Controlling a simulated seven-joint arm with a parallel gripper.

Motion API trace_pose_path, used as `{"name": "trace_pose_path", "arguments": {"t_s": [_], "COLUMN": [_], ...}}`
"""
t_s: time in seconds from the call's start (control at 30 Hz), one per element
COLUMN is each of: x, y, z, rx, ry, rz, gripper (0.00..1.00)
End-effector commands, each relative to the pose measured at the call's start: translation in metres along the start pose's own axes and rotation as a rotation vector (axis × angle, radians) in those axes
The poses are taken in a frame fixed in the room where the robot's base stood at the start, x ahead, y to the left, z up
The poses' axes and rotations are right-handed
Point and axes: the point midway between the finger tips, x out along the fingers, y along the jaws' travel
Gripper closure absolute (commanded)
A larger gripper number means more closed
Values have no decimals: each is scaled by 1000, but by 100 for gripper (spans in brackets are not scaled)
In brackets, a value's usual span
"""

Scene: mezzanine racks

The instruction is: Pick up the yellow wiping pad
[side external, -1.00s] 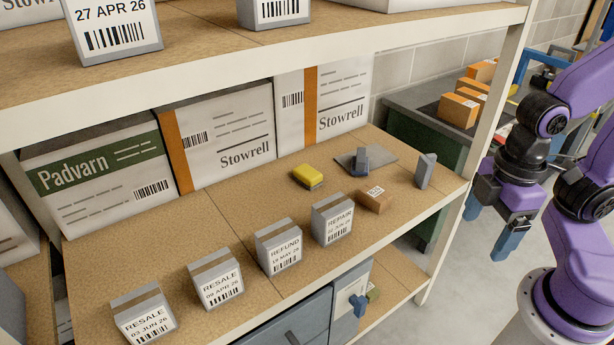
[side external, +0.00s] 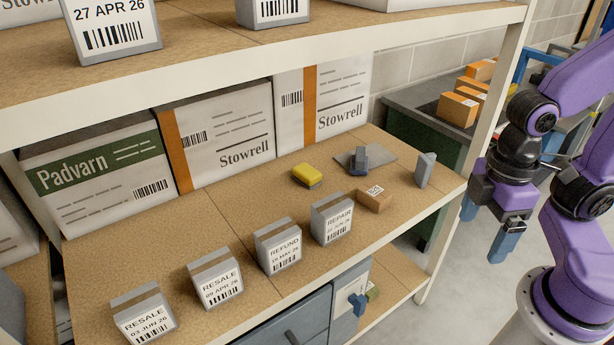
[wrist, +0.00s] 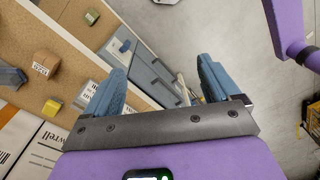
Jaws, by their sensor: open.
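The yellow wiping pad (side external: 307,175) lies on the brown shelf board, left of a grey plate with a blue-grey block on it. In the wrist view a yellow block (wrist: 53,107), which looks like the pad, lies on the board at the left. My gripper (side external: 486,229) is off the right end of the shelf, apart from the pad, with its blue fingers pointing down. In the wrist view my gripper (wrist: 161,75) is open, with nothing between the fingers.
A small brown box (side external: 374,199) and a grey upright block (side external: 425,170) stand right of the pad. Labelled grey boxes (side external: 331,217) line the front edge. A white shelf post (side external: 470,170) stands between my gripper and the board. Large cartons (side external: 233,130) stand behind; an upper shelf (side external: 300,40) hangs above.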

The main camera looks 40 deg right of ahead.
Motion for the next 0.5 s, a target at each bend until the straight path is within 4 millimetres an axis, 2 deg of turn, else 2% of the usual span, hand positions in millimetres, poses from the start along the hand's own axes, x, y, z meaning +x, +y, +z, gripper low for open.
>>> {"name": "trace_pose_path", "arguments": {"t_s": [0.27, 0.5], "x": [11, 19], "y": [-14, -28], "z": [-47, -106], "rx": [259, 515], "ry": [-127, -215], "rz": [-213, -430], "gripper": [11, 11]}}
